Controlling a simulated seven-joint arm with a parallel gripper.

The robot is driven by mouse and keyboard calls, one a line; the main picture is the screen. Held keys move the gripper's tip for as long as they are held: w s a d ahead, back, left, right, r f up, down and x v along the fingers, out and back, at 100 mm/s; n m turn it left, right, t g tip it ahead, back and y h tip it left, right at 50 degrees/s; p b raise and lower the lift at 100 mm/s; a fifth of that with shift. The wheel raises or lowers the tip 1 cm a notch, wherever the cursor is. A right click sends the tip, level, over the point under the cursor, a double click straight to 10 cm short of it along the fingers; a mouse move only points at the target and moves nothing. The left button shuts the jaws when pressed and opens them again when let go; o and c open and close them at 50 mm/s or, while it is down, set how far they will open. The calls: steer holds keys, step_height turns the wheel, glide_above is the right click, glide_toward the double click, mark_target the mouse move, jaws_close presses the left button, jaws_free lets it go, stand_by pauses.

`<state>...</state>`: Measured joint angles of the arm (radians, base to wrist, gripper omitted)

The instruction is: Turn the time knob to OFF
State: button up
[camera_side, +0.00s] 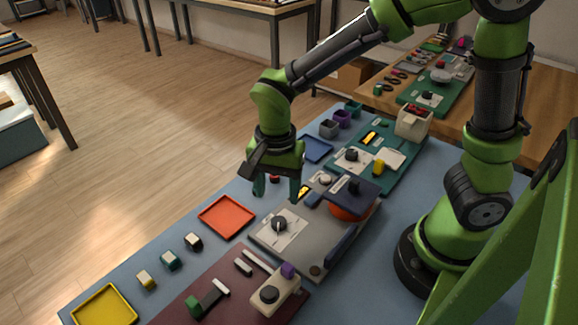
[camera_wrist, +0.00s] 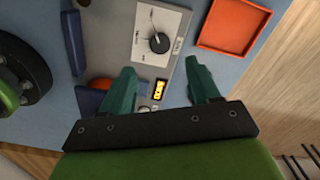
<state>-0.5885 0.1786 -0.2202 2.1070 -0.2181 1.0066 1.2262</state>
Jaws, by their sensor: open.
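A dark round knob (camera_side: 279,223) sits on a white dial plate (camera_side: 296,238) on the grey board, and a thin pointer line extends from it. In the wrist view the knob (camera_wrist: 159,43) shows ahead of my fingertips, its pointer running toward the top of the picture. The dial lettering is too small to read, so I cannot tell for sure that this is the time knob or where OFF is. My gripper (camera_side: 277,191) is open and empty, pointing down above the board, apart from the knob. Both green fingers (camera_wrist: 162,70) show in the wrist view.
A dark blue raised plate (camera_side: 345,190) stands over an orange round thing.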

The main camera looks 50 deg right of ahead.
mark_target(278, 221)
step_height(278, 221, down, 8)
steer(key=shift+f, duration=0.25)
steer(key=c, duration=1)
steer(key=shift+c, duration=0.2)
